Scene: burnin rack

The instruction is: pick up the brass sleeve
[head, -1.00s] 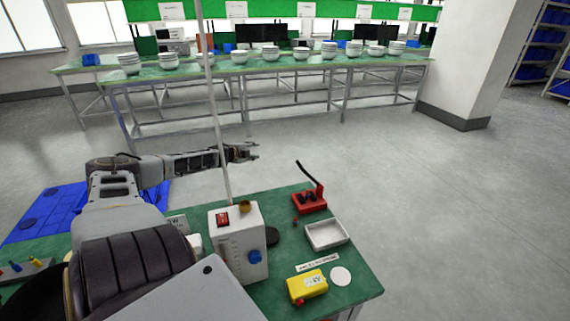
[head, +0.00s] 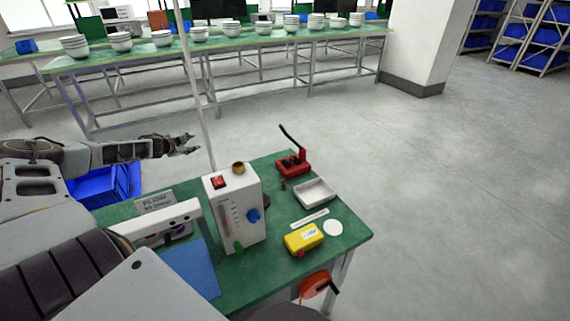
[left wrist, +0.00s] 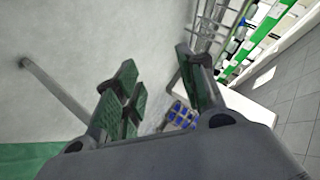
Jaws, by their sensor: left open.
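A short brass-coloured sleeve (head: 238,168) sits on top of the white instrument box (head: 234,215), beside a red switch. A much smaller brownish piece (head: 283,185) stands on the green table near the red tool; it is too small to make out. My left gripper (head: 191,144) is open and empty, out past the far left side of the table, up and left of the sleeve in the head view. In the left wrist view its two green-padded fingers (left wrist: 160,88) are apart with only floor and distant furniture beyond. My right gripper is not in view.
The green table (head: 340,245) also holds a red lever tool (head: 292,162), a metal tray (head: 315,193), a yellow box (head: 304,238), a white disc (head: 333,228) and a blue panel (head: 190,268). A thin pole (head: 197,90) rises behind the instrument box. Blue crates (head: 105,184) stand at left.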

